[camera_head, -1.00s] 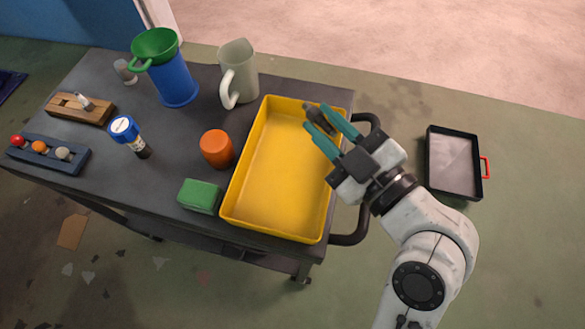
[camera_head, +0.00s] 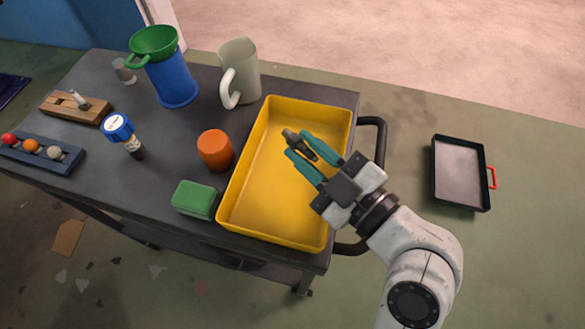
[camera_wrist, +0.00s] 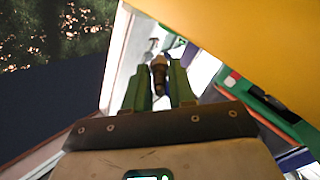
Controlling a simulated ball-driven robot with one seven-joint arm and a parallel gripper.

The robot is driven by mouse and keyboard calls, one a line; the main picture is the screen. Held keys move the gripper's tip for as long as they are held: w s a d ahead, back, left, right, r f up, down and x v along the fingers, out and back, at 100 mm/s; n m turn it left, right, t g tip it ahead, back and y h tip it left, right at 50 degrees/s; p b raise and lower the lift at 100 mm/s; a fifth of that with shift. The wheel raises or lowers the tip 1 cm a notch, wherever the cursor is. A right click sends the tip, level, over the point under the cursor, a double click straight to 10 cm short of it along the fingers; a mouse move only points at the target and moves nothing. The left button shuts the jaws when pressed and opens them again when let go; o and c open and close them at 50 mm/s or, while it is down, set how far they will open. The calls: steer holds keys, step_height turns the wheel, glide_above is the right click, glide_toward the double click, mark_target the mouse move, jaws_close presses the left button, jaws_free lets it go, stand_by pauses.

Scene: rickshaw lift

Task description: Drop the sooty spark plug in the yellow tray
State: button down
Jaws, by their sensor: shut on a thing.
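My gripper (camera_head: 299,143), with its teal fingers, is shut on a dark, sooty spark plug (camera_head: 294,137). It holds the plug above the yellow tray (camera_head: 275,200), over the tray's upper middle in the head view. The tray is a shallow rectangular box at the right end of the dark cart top, and its visible floor is bare. In the wrist view the brownish plug (camera_wrist: 158,72) sits between the green finger tips, and a yellow surface fills the upper right.
An orange jar (camera_head: 215,150) and a green block (camera_head: 195,199) stand just left of the tray. A pale mug (camera_head: 241,70) and blue container (camera_head: 175,80) with a green funnel are behind. A black tray (camera_head: 460,173) lies on the floor at right.

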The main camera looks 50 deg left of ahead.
steer(key=c, duration=0.9)
jaws_free()
steer(key=shift+o, duration=0.2)
steer(key=d+b, duration=0.1)
steer(key=d, duration=0.9)
steer(key=shift+s+d, duration=0.15)
steer(key=shift+d, duration=0.25)
